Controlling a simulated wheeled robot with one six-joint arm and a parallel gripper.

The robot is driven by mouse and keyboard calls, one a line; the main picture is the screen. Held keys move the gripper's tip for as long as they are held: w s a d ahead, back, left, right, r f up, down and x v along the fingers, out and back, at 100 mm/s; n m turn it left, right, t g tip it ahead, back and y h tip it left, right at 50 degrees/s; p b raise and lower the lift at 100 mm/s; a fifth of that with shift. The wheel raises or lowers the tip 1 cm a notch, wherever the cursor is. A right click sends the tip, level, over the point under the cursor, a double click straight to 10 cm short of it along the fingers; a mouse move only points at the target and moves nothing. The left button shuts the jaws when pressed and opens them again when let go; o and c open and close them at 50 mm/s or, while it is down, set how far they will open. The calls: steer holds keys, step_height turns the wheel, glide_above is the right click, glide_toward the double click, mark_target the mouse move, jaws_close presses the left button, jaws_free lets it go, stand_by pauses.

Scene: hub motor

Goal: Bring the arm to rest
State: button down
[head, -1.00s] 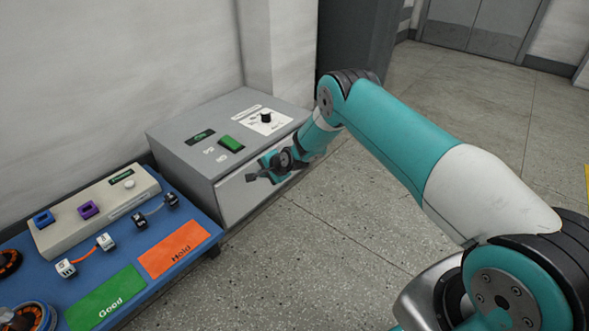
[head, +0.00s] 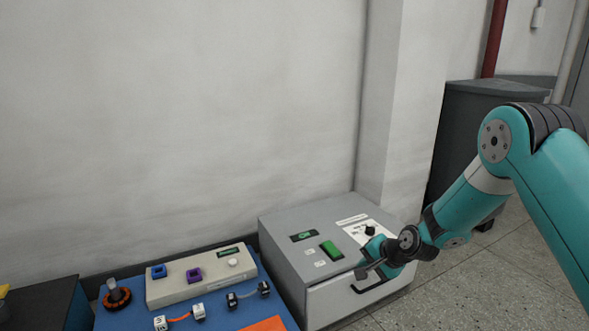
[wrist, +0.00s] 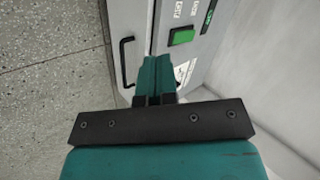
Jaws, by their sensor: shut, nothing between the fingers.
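My teal arm comes in from the right in the head view. My gripper (head: 368,270) is in front of the grey box-shaped machine (head: 284,235), close to its front top edge and the black handle (head: 372,285). In the wrist view my gripper (wrist: 157,62) shows its two teal fingers together with nothing between them. The machine's front with its handle (wrist: 125,55) and green switch (wrist: 182,37) lies beyond the fingertips. I cannot tell whether the fingers touch the machine.
A blue bench (head: 222,315) left of the machine holds a beige tester (head: 215,279), small connectors and an orange mat (head: 264,325). A dark cabinet (head: 470,125) stands behind at the right. The floor (head: 470,280) in front of the machine is clear.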

steer(key=s+a+r+n+g, duration=0.1)
steer(key=s+a+r+n, duration=0.15)
steer(key=s+r, duration=0.3)
steer(key=s+a+r+n+g+p, duration=0.1)
steer(key=s+a+r+n, duration=0.15)
steer(key=s+r, duration=0.35)
steer(key=s+a+r+n+g, duration=0.1)
steer(key=s+a+r+n, duration=0.2)
steer(key=r, duration=0.5)
steer(key=s+d+r+n+g+p, duration=0.1)
steer(key=s+r+n, duration=0.2)
steer(key=s, duration=0.5)
steer(key=s+d+r+n+g+h+p, duration=0.1)
steer(key=s+r+n, duration=0.15)
steer(key=s, duration=0.55)
steer(key=s+d+r+n+g+p, duration=0.1)
steer(key=s+r+n+g, duration=0.15)
steer(key=s, duration=0.55)
step_height(320, 180, up, 38)
steer(key=p, duration=3.6)
steer(key=shift+w+a+f+t, duration=0.2)
steer(key=shift+w+t, duration=0.1)
steer(key=shift+t, duration=0.15)
